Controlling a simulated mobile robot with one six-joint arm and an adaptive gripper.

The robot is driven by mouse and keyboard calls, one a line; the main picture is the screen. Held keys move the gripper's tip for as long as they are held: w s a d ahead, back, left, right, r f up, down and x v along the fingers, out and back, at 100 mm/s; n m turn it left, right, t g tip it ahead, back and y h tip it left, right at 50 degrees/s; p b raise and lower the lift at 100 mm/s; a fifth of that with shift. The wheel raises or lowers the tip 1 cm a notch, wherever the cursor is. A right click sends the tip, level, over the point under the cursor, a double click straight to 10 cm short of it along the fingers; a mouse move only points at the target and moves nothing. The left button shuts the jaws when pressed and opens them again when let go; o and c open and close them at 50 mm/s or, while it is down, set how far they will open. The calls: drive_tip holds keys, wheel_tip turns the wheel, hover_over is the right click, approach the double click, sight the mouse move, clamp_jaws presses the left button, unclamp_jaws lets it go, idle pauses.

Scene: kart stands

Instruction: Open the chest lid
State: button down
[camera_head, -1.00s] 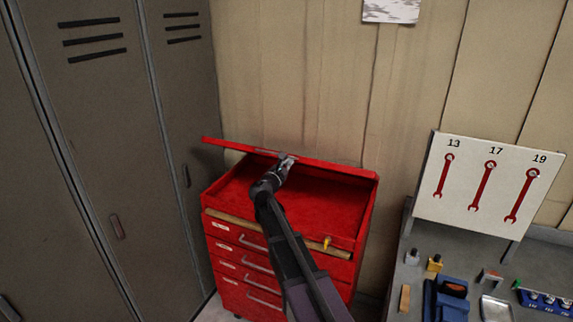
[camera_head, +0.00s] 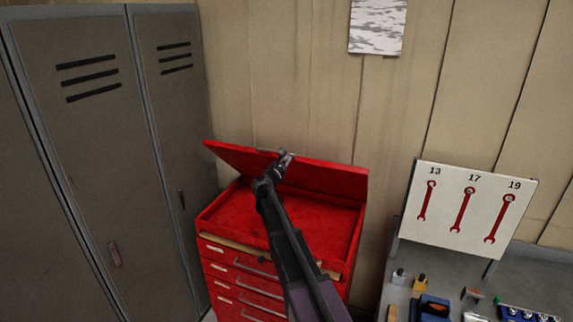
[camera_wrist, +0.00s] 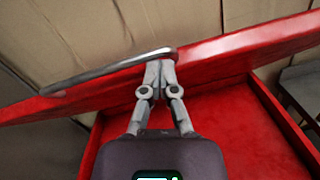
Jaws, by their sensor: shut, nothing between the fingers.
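The red chest (camera_head: 236,213) stands against the wall, with its top compartment visible and looking empty. Its red lid (camera_head: 330,179) is raised and tilted up at the back, showing its inner face. My gripper (camera_head: 284,158) is shut and sits at the lid's upper edge, near its middle. In the wrist view the closed fingertips (camera_wrist: 160,66) are at the lid (camera_wrist: 230,48), close to a grey bar handle (camera_wrist: 110,70). The fingers look empty, and I cannot tell whether they touch the handle or only the lid. My arm crosses the chest front and hides part of it.
Grey lockers (camera_head: 95,150) stand close on the left. On the right is a bench (camera_head: 450,290) with small tools and a white board (camera_head: 468,210) with red wrenches. The wooden wall (camera_head: 290,70) is behind the chest.

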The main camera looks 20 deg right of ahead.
sight(311, 165)
drive_tip(key=w+d+r+p, duration=0.5)
drive_tip(key=w+d+r, duration=0.1)
drive_tip(key=w+d, duration=0.1)
drive_tip(key=w+d+r+p, duration=0.6)
drive_tip(key=w, duration=0.4)
drive_tip(key=shift+w+d, duration=0.25)
drive_tip(key=shift+d, duration=0.1)
